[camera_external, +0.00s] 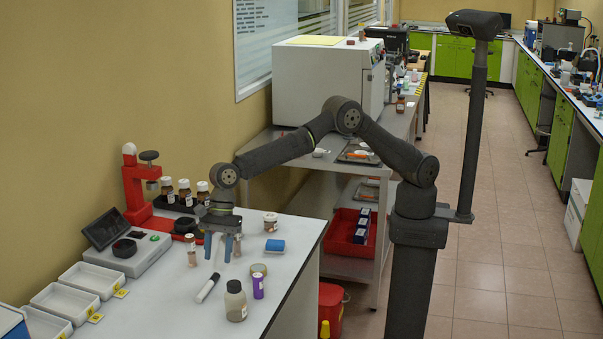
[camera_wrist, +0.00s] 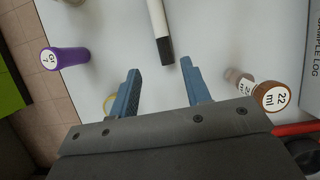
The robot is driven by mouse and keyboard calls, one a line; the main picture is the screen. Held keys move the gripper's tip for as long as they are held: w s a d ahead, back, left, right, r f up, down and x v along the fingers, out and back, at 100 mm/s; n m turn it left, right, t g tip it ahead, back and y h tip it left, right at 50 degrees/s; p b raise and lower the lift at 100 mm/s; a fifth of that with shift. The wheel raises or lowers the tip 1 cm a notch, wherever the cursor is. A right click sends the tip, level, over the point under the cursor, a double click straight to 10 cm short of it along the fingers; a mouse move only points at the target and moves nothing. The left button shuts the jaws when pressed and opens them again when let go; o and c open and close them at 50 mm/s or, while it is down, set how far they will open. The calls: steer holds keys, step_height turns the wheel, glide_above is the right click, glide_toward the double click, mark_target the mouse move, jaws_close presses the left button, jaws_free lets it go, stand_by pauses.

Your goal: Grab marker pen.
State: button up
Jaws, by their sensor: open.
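The marker pen (camera_external: 207,288) lies on the white bench top. It has a white body and a dark end. In the wrist view the marker pen (camera_wrist: 156,20) comes in from the top edge, its black end towards my gripper (camera_wrist: 160,70). The two blue fingers are open and empty, and the black end lies just ahead of the gap between their tips. In the external view my gripper (camera_external: 218,250) points down over the bench, behind the pen. The pen's far end is cut off in the wrist view.
A vial (camera_external: 191,251) stands close left of my gripper. White trays (camera_external: 93,279) and a scale (camera_external: 130,258) lie further left.

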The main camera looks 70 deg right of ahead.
mark_target(214, 275)
steer(key=x, duration=0.5)
steer(key=shift+w+f, duration=0.35)
steer(key=shift+f, duration=0.05)
steer(key=shift+d, duration=0.1)
jaws_close()
